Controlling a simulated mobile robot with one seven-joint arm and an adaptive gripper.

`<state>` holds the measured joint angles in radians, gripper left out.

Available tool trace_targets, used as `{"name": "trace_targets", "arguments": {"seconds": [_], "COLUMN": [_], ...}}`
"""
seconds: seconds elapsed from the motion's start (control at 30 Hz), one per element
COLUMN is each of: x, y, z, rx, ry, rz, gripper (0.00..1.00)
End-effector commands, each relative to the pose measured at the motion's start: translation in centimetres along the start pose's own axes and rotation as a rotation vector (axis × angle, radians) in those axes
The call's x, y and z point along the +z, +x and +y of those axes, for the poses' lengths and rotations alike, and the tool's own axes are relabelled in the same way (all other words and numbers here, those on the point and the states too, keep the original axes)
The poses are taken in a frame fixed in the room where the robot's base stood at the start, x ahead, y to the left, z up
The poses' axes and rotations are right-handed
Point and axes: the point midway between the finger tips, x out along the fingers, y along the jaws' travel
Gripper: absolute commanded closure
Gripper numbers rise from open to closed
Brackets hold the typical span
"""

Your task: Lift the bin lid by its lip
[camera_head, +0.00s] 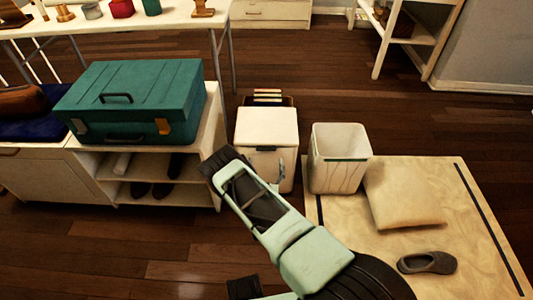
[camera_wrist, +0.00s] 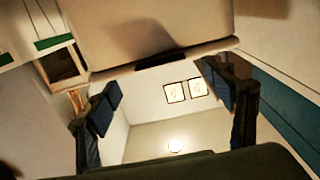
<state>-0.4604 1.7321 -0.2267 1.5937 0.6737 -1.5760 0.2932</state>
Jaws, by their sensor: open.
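The lidded bin (camera_head: 262,165) is a cream box standing on the wood floor beside the shelf unit. Its lid (camera_head: 267,127) looks shut and flat in the head view. A dark lip (camera_head: 264,148) shows at the lid's front edge. My gripper (camera_head: 222,160) is at the bin's front left, empty. I cannot tell how far apart lip and fingers are.
A green case (camera_head: 135,100) lies on the shelf unit (camera_head: 210,125) left of the bin. An open white bin (camera_head: 340,170) stands to the right, near a cushion (camera_head: 402,192) and a grey shoe (camera_head: 427,263) on a pale mat (camera_head: 445,230). Floor at front left is clear.

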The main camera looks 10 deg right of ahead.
Motion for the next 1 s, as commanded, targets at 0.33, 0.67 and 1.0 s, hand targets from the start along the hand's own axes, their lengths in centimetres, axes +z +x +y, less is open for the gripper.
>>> {"name": "trace_targets", "arguments": {"seconds": [0.33,0.67,1.0], "x": [0.2,0.0,0.0], "y": [5.5,6.4,6.4], "z": [0.0,0.0,0.0], "rx": [0.000,-0.001,0.000], "ry": [-0.001,-0.002,-0.002], "rz": [0.001,-0.001,-0.001], "gripper": [0.25,0.25,0.53]}}
